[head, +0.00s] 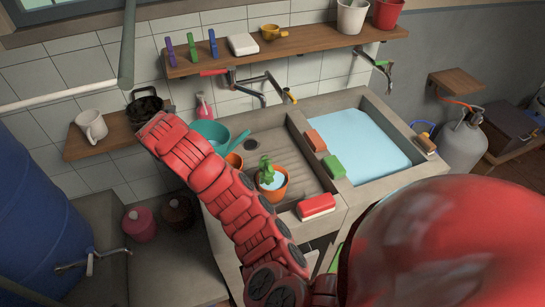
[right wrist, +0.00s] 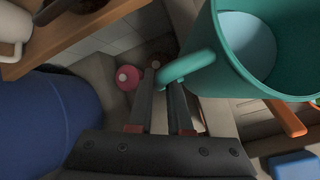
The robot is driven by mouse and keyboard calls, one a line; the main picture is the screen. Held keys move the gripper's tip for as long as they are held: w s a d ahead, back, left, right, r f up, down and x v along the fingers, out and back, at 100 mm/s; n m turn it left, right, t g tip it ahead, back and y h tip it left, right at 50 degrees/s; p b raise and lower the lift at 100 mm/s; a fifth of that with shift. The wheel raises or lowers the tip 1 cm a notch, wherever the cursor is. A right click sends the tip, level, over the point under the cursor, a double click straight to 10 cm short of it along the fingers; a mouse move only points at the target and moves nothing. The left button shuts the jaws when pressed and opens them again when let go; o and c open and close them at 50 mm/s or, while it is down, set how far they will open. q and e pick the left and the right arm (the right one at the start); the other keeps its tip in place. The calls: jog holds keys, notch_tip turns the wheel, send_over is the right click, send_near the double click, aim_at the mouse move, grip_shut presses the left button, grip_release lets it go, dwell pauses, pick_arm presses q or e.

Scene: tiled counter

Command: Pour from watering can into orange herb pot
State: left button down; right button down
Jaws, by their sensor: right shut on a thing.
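My left gripper is not in view.
Another orange pot (head: 235,161) sits partly behind my arm. A red-and-white brush (head: 316,207) lies at the drainboard's front. A water-filled basin (head: 355,145) is at right. A shelf (head: 280,50) and tap (head: 265,88) are behind. A mug (head: 92,126) stands left.

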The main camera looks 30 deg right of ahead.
jog(key=shift+r+p, duration=1.4)
jog(key=shift+r, duration=1.1)
